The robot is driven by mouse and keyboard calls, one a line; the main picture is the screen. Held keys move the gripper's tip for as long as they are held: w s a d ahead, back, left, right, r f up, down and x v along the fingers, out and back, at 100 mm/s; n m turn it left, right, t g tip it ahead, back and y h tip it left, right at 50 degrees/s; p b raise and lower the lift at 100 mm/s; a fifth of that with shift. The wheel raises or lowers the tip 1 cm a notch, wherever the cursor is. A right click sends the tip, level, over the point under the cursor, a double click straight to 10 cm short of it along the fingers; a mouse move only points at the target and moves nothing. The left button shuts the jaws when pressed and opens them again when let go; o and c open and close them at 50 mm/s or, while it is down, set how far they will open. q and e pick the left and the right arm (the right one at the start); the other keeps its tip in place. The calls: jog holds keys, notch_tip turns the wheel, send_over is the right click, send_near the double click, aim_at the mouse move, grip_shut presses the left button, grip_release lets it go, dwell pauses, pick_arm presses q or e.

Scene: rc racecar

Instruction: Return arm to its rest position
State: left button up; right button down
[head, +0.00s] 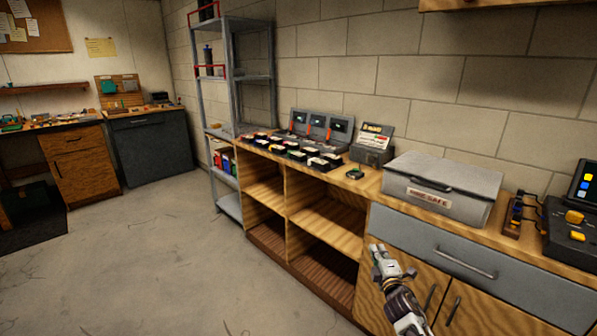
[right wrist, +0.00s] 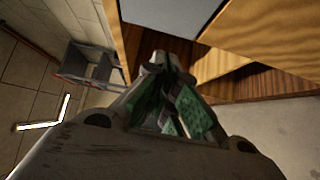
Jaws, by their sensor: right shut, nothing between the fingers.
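My right gripper (head: 380,254) shows at the lower right of the head view, in front of the wooden cabinet doors below the counter. Its arm comes up from the bottom edge. In the right wrist view the right gripper (right wrist: 172,70) has its fingers closed together, with green inner pads and nothing between them. It touches nothing that I can see. My left gripper is not in view.
A wooden counter (head: 525,245) with a grey drawer (head: 450,258) is close to the right gripper. On it stand a grey safe box (head: 442,187), several small cars (head: 290,148) and a console (head: 575,230). Open shelves (head: 325,220) lie left; the concrete floor (head: 160,260) is clear.

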jog(key=s+d+f+m+g+h, duration=0.4)
jog(key=f+m+g, duration=0.35)
jog(key=m, duration=0.45)
jog(key=s+a+f+m+g+y, duration=0.1)
jog(key=s+a+f+g+y, duration=0.2)
jog(key=s+a+f, duration=0.55)
jog(key=s+a+f+m+g+y, duration=0.1)
jog(key=s+a+f+g+y, duration=0.15)
jog(key=s+a+f, duration=0.6)
pick_arm(q)
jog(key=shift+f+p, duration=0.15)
jog(key=shift+p, duration=0.4)
pick_arm(e)
jog(key=s+f+g, duration=0.1)
jog(key=s+f, duration=0.2)
jog(key=s, duration=0.7)
jog(key=s+f+g, duration=0.2)
jog(key=s+f, duration=0.2)
jog(key=s, duration=0.6)
jog(key=shift+s+a+f, duration=0.15)
jog(key=shift+s+a, duration=0.05)
jog(key=shift+a, duration=0.2)
pick_arm(q)
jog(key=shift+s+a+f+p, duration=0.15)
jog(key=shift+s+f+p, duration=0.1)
jog(key=shift+p, duration=0.55)
pick_arm(e)
jog(key=shift+s+d+f+y, duration=0.1)
jog(key=shift+s+f+y, duration=0.05)
jog(key=shift+f+y, duration=0.1)
